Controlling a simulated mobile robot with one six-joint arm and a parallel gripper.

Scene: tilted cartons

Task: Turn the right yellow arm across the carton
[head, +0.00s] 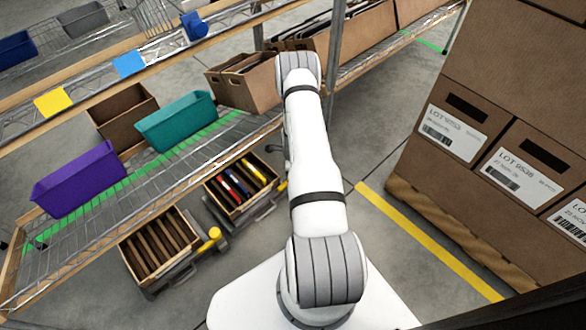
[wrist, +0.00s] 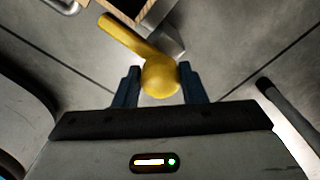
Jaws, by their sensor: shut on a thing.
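The right carton (head: 238,212) sits tilted in a grey holder below the wire shelf in the head view, with red, blue and yellow items inside. Its yellow arm (wrist: 125,38) shows in the wrist view, a bar ending in a round knob. My gripper (wrist: 158,82) is shut on that knob, one dark finger on each side. A wooden carton corner (wrist: 125,6) and a grey bracket show just beyond the bar.
The left carton (head: 131,268) with brown dividers is tilted beside it, with its own yellow knob (head: 213,234). A wire shelf (head: 110,215) with purple (head: 78,180) and teal bins overhangs them. Stacked boxes (head: 450,135) stand right. Floor between is clear.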

